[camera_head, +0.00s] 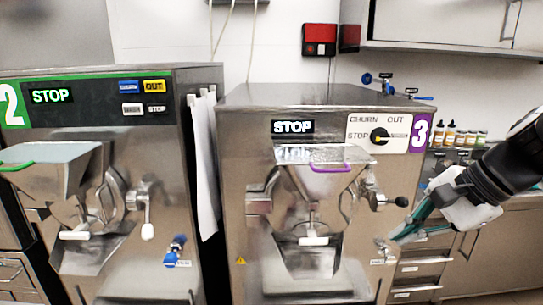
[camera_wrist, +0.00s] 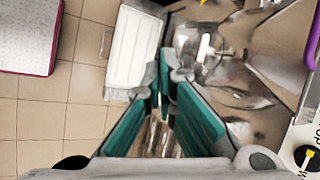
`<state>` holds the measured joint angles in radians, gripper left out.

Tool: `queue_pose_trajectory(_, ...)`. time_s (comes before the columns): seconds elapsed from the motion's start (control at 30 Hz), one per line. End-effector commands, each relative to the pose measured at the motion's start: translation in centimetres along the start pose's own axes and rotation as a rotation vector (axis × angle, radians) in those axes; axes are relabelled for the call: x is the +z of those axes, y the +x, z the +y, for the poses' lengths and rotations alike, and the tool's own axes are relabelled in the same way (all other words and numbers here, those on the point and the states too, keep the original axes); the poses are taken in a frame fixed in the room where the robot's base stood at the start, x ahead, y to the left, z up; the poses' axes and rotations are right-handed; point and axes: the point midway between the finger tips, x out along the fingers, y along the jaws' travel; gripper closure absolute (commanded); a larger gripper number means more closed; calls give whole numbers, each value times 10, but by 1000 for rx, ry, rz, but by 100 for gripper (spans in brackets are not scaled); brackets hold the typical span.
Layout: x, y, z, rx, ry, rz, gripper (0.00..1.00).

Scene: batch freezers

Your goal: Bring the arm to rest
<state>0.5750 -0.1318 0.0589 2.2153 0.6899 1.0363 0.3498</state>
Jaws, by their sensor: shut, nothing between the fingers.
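My arm enters the camera_head view from the right edge, and my gripper (camera_head: 400,236) points down and left. The freezer 3 front shows on the right there, with the purple handle (camera_wrist: 313,35) and the knob (camera_wrist: 308,157) at the edge.
Freezer 2 (camera_head: 155,200) stands at the left, showing STOP like freezer 3. Bottles (camera_head: 450,133) stand on the counter behind my arm. A cabinet (camera_head: 440,22) hangs above. The wrist view shows tiled floor (camera_wrist: 50,120), a white slab (camera_wrist: 133,48) and a purple-edged panel (camera_wrist: 25,35).

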Motion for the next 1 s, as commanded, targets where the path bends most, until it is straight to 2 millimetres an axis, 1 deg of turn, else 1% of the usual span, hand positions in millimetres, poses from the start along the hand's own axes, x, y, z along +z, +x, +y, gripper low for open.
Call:
queue_pose_trajectory(0.03,23,-2,7,39,-127,26,100)
queue_pose_trajectory(0.1,45,-6,22,97,-300,63,100)
queue_pose_trajectory(0.2,71,-13,43,169,-549,119,100)
queue_pose_trajectory(0.33,93,-24,69,245,-857,193,100)
queue_pose_trajectory(0.4,99,-30,80,275,-1000,231,100)
queue_pose_trajectory(0.5,104,-36,91,307,-1158,274,100)
queue_pose_trajectory(0.6,105,-40,98,326,-1256,304,100)
queue_pose_trajectory(0.7,106,-41,100,335,-1300,319,100)
queue_pose_trajectory(1.0,105,-42,100,337,-1306,320,100)
